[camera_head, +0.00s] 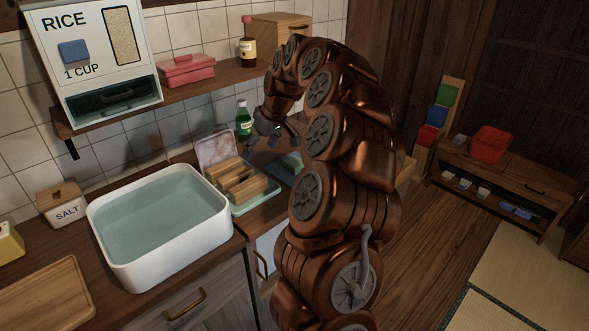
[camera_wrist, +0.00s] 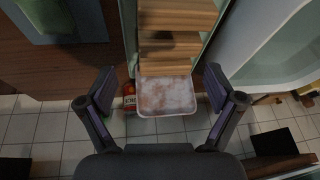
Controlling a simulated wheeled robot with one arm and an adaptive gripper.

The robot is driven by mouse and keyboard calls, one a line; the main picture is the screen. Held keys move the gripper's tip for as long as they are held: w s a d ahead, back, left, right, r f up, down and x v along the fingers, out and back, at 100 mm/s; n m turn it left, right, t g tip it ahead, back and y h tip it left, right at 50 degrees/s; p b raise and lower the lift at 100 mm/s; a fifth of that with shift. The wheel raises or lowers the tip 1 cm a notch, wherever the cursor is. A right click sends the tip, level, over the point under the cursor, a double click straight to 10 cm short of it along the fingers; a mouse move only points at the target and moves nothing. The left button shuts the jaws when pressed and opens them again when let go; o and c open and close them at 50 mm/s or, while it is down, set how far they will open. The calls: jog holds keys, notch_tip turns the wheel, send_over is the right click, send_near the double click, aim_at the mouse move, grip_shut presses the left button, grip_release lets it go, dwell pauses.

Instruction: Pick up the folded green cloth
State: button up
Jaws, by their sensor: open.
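My gripper (camera_head: 268,128) is above the counter near the back wall.
The green tray (camera_head: 243,208) holds several wooden pieces (camera_head: 240,182). A green bottle (camera_head: 243,122) stands by the wall. A white water-filled basin (camera_head: 172,257) is left of the tray. A shelf (camera_head: 215,80) with a rice dispenser (camera_head: 120,22) runs above.

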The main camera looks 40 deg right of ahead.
jog(key=m+h, duration=0.1)
jog(key=h, duration=0.1)
send_near(295, 162)
jog(key=f, duration=0.2)
jog(key=shift+d+f+b, duration=0.2)
jog(key=shift+d+b, duration=0.1)
jog(key=shift+b, duration=0.1)
jog(key=shift+w+a+p+x, duration=0.15)
jog(key=shift+p+x, duration=0.15)
jog(key=shift+x, duration=0.9)
jog(key=shift+w+p+x, duration=0.1)
jog(key=shift+p+x, duration=0.2)
jog(key=shift+x, duration=0.95)
jog(key=shift+w+a+p+x, duration=0.15)
jog(key=shift+p+x, duration=0.15)
jog(key=shift+x, duration=0.9)
jog(key=shift+r, duration=0.15)
jog(key=c, duration=1.1)
